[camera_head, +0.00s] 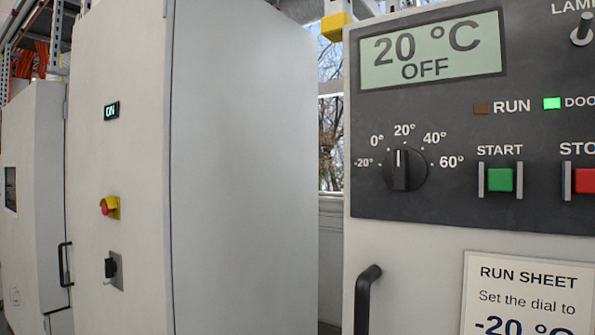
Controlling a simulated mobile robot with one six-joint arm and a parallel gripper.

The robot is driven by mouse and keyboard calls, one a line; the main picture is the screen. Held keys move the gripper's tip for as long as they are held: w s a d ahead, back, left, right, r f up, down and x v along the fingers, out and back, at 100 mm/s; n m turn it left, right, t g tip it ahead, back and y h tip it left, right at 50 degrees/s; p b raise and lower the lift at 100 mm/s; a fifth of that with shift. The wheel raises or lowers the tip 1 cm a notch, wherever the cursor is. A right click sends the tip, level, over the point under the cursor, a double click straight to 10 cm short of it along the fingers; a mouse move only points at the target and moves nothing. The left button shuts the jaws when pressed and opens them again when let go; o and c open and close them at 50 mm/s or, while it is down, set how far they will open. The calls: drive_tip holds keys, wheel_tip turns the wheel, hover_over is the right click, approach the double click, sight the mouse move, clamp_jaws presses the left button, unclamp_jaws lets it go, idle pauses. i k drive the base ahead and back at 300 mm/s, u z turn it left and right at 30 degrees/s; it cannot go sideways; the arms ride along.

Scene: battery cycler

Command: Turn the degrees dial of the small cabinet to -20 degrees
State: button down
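The degrees dial (404,170) is a round black knob with a white pointer line, on the dark control panel (400,120) of the cabinet at the right. Its pointer stands straight up at the 20° mark. The scale around it reads -20°, 0°, 20°, 40° and 60° from left to right, with -20° at the far left. The display (432,50) above reads "20 °C OFF". My gripper is not in view.
Right of the dial are a green START button (500,180) and a red STOP button (585,181), each between metal guards. A black handle (366,298) sticks out below the panel. A run sheet (530,295) reads "Set the dial to -20 °C". A tall grey cabinet (240,170) stands left.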

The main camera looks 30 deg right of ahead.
sight(404, 169)
drive_tip(key=u, duration=0.9)
drive_tip(key=k, duration=0.85)
drive_tip(key=z, duration=0.1)
